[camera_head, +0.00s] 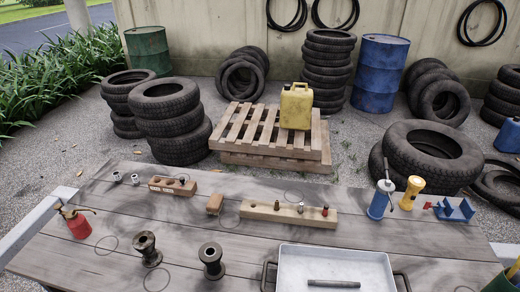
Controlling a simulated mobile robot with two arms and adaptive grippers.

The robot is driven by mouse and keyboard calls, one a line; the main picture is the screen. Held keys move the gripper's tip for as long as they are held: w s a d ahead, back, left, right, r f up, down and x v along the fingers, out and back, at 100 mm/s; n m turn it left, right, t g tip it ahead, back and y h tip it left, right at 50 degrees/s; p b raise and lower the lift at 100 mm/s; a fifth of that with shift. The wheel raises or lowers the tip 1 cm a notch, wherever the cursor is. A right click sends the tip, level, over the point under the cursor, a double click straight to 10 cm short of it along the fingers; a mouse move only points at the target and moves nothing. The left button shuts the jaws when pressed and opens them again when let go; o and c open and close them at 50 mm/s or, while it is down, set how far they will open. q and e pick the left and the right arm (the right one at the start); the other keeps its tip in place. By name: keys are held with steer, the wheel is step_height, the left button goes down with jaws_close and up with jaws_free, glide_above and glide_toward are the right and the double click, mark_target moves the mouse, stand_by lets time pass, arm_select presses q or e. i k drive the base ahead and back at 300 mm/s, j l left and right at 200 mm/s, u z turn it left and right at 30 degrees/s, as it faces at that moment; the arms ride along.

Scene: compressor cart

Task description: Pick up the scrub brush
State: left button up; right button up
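No gripper of mine shows in the head view. I cannot surely pick out a scrub brush. A small brown block (214,204) lies on the middle of the wooden bench; it could be the brush, but it is too small to see bristles. A green container (500,283) is cut off at the lower right corner, with something yellowish at its edge that I cannot identify.
The bench (200,226) also bears a red oil can (76,223), two dark spools (211,261), a long wooden block (288,213), a blue bottle (379,203), a yellow flashlight (411,192) and a metal tray (335,263). Pallets (265,140) and tires stand behind.

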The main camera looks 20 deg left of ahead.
mark_target(216, 204)
steer(key=u, duration=1.15)
